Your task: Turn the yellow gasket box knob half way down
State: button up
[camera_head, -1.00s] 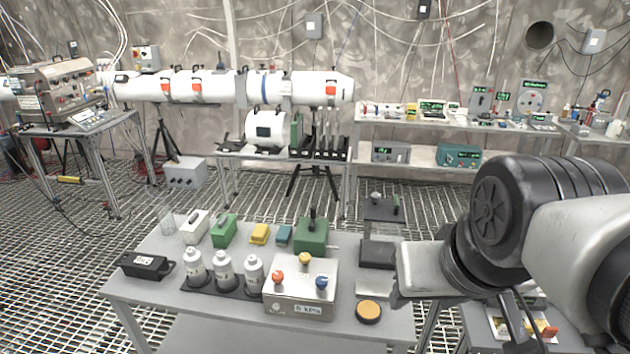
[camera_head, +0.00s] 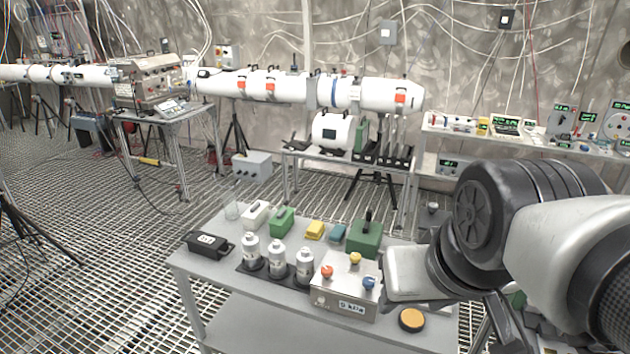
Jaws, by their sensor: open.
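The yellow knob (camera_head: 355,258) stands on top of the steel gasket box (camera_head: 345,305), at its back edge. A red knob (camera_head: 327,271) and a blue knob (camera_head: 368,283) stand in front of it on the same box. The box sits at the front of the grey table and has a small label or display on its front, too blurred to read. My arm comes in from the right, and its grey end part covers the space just right of the box. I cannot see any gripper fingers, and nothing of mine visibly touches the yellow knob.
White bottles (camera_head: 276,260) stand left of the box, and a green box (camera_head: 366,238) stands behind it. A round orange-topped item (camera_head: 412,319) lies to its right. A black case (camera_head: 208,243) is at the table's left. Grated floor (camera_head: 110,250) is open to the left.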

aim_at(356, 258)
jog(key=i+j+z, duration=0.25)
jog(key=j, duration=0.2)
jog(key=k+z, duration=0.1)
jog(key=k, duration=0.3)
jog(key=i+j+z, duration=0.2)
jog(key=i, duration=0.15)
jog(key=i+j+z, duration=0.25)
jog(key=i+l, duration=0.1)
